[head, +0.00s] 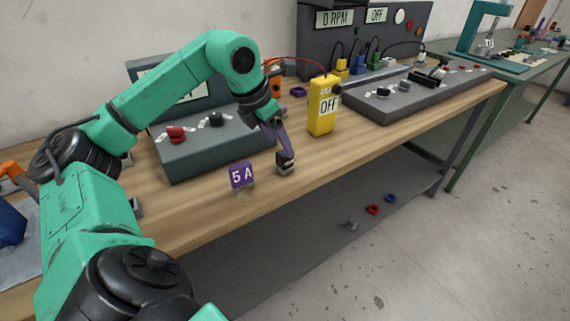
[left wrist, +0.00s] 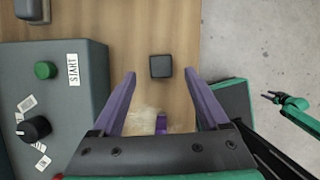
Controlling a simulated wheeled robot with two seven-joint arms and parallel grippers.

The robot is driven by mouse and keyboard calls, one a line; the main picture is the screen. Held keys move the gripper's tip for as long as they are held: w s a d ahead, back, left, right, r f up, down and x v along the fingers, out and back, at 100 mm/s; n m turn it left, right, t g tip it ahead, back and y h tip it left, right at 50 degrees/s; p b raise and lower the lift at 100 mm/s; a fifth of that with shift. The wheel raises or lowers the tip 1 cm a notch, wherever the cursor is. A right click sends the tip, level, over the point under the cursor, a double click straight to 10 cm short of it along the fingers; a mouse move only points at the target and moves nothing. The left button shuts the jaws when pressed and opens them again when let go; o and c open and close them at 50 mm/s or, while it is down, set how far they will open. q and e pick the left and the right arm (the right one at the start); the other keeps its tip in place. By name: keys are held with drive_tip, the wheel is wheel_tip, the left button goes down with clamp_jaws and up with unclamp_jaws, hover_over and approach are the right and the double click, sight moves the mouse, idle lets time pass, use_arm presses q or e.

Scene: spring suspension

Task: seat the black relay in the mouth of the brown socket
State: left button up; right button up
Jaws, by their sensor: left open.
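A small black block (head: 286,158), which looks like the relay, stands on the wooden bench near its front edge. Its lower part looks paler in the head view. In the left wrist view the black square top (left wrist: 160,66) lies centred between my left fingertips. My left gripper (head: 283,148) points down with its purple fingers spread at the block; I cannot tell whether they touch it. The open fingers also show in the left wrist view (left wrist: 160,76). I cannot make out a brown socket. A distant dark gripper (left wrist: 270,97), probably my right one, is over the floor.
A purple 5 A sign (head: 242,176) stands just left of the block. A grey control box (head: 205,150) is behind it, and a yellow OFF meter (head: 322,108) stands at the back right. Bare bench (head: 360,150) lies to the right. Several small coloured pieces lie below the bench.

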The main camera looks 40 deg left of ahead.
sight(284, 153)
use_arm(q)
drive_tip(key=x, duration=0.5)
drive_tip(key=shift+d+f, duration=0.2)
drive_tip(key=shift+f, duration=0.15)
drive_tip(key=shift+a, duration=0.15)
drive_tip(key=shift+c, duration=1.2)
clamp_jaws()
use_arm(e)
drive_tip(key=shift+w+a, duration=0.8)
drive_tip(key=shift+w, duration=0.25)
